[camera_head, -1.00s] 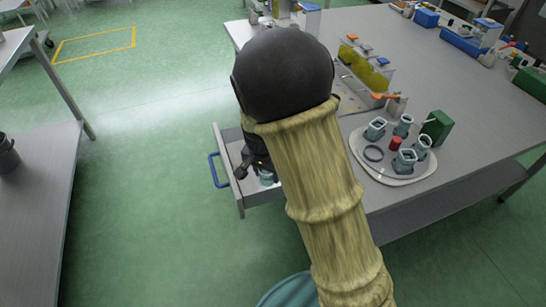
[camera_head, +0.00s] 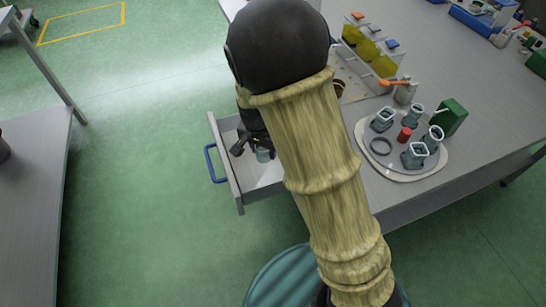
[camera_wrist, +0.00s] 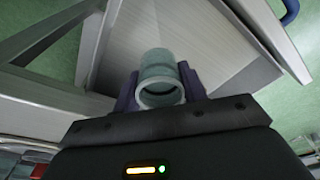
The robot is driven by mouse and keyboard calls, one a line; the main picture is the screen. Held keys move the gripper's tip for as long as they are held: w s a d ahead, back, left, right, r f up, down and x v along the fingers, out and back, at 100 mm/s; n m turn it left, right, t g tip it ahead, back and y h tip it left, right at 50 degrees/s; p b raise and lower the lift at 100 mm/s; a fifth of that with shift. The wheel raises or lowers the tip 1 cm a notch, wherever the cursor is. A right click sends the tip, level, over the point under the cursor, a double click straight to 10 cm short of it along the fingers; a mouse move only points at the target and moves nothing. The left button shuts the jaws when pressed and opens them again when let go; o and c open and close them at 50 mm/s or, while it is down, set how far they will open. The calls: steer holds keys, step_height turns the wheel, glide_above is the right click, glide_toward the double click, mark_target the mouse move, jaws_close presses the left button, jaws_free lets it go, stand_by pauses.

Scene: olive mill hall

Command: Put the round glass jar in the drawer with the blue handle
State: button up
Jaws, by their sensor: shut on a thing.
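The round glass jar (camera_wrist: 160,70) is a pale blue-green, see-through cylinder. My gripper (camera_wrist: 159,92) is shut on it, one dark finger on each side. The drawer (camera_head: 238,190) with the blue handle (camera_head: 212,165) is pulled out from the left side of the workbench. In the head view my gripper (camera_head: 252,151) and the jar (camera_head: 263,155) are over the open drawer, partly hidden by my arm. In the wrist view the drawer floor (camera_wrist: 210,35) lies beyond the jar and looks bare. I cannot tell whether the jar touches the floor.
The workbench (camera_head: 455,110) carries an oval tray (camera_head: 375,171) with several square glass jars, a dark ring and a red cylinder. A green box (camera_head: 454,117) stands behind the tray. A rack of yellow-filled containers (camera_head: 372,45) is farther back. Another table (camera_head: 40,200) is at left, with open floor between.

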steer(key=b, duration=0.1)
glide_above(266, 172)
steer(key=f, duration=0.5)
steer(key=shift+s+a+f, duration=0.1)
steer(key=shift+s+f, duration=0.1)
steer(key=shift+s, duration=0.15)
steer(key=shift+f+b, duration=0.55)
steer(key=shift+f, duration=1.35)
steer(key=shift+f, duration=0.15)
steer(key=o, duration=1.1)
steer(key=r+p, duration=0.1)
steer(key=r, duration=0.3)
steer(key=s+r+p, duration=0.1)
steer(key=r, duration=0.3)
steer(key=a+r+p, duration=0.1)
steer(key=r, duration=0.3)
steer(key=shift+s+r, duration=0.15)
steer(key=shift+s, duration=0.1)
